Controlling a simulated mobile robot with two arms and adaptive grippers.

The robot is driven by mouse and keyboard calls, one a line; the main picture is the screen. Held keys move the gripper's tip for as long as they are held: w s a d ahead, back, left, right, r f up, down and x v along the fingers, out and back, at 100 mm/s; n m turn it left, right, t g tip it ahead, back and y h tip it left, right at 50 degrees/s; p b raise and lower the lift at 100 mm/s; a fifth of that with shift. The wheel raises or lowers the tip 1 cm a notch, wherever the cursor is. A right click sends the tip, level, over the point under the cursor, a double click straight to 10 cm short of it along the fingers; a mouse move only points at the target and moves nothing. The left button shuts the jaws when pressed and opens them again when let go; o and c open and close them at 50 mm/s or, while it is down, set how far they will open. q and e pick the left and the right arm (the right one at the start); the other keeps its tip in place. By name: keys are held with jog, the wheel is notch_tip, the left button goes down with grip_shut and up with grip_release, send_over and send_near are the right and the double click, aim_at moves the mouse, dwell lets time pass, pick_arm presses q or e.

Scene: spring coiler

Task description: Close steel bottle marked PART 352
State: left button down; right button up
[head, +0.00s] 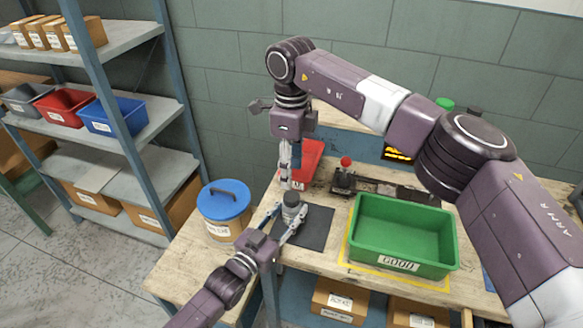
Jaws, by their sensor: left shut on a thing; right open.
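The steel bottle (290,212) stands upright on a dark mat (314,235) on the wooden bench. It looks like a small grey cylinder with a darker top; I cannot tell whether that top is a lid. No PART 352 marking is readable. My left gripper (288,220) is shut around the bottle's sides from the front. My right gripper (288,184) points down just above the bottle's top. It is open, though its fingers look close together from this angle. I cannot see anything held in it.
A green GOOD bin (402,230) stands right of the mat. A red bin (308,163) sits behind the bottle, beside a fixture with a red knob (346,162). A tub with a blue lid (223,200) stands at the left bench edge. Shelving (148,135) stands further left.

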aim_at(292, 196)
jog(key=shift+f, duration=0.1)
dwell(0.3)
jog(key=shift+f, duration=3.9)
jog(key=shift+c, duration=0.3)
grip_shut()
jog(key=shift+o, duration=1.1)
grip_release()
notch_tip(292, 196, up, 12)
